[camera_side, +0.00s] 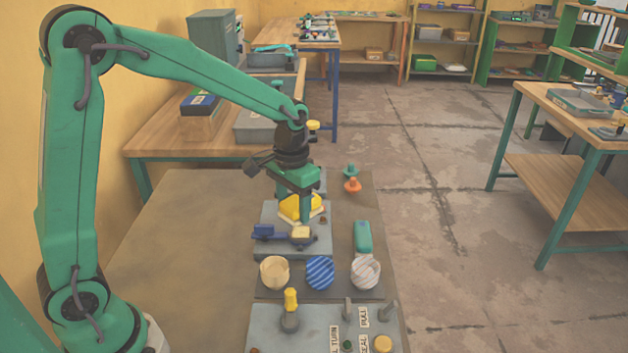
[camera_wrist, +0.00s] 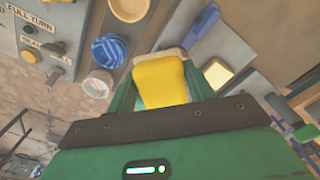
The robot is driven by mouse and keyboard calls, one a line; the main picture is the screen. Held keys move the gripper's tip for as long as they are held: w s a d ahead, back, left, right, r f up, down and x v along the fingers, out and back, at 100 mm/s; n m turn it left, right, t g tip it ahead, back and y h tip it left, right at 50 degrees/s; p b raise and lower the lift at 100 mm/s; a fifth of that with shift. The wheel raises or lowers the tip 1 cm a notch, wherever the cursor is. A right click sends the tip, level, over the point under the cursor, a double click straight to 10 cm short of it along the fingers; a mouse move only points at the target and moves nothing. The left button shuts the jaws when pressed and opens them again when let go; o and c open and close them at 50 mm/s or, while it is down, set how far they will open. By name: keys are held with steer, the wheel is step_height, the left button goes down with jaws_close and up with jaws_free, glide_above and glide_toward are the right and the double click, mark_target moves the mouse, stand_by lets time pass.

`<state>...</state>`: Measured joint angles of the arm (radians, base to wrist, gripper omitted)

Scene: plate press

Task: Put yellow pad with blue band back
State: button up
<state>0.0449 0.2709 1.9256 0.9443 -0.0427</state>
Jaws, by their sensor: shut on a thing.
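A yellow pad (camera_wrist: 162,82) with a pale edge is between the two fingers of my gripper (camera_wrist: 160,92) in the wrist view. My gripper is shut on it. In the side view the yellow pad (camera_side: 293,208) shows below my gripper (camera_side: 304,212), over the grey press plate (camera_side: 268,214). The fingers cover part of it. I cannot make out a blue band on it, and cannot tell whether it touches the plate.
A blue-handled bar with a pale yellow block (camera_side: 302,232) is in front of the pad. A cream cup (camera_side: 274,272), a blue striped round piece (camera_side: 320,272) and a white striped one (camera_side: 365,272) stand nearer. A teal piece (camera_side: 363,237) lies right. The left tabletop is clear.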

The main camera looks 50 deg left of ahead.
steer(key=shift+w+d+f, duration=0.2)
steer(key=shift+w+d, duration=1.35)
steer(key=shift+w, duration=0.95)
steer(key=shift+w+d+f, duration=0.2)
steer(key=shift+w+d, duration=1.35)
steer(key=shift+w, duration=0.9)
steer(key=shift+w+d+f, duration=0.2)
steer(key=shift+w+d, duration=1.35)
steer(key=shift+w, duration=0.95)
steer(key=shift+a+f, duration=0.1)
glide_above(352, 217)
step_height(352, 217, down, 7)
steer(key=shift+r, duration=0.1)
steer(key=shift+f, duration=2)
steer(key=shift+f, duration=0.1)
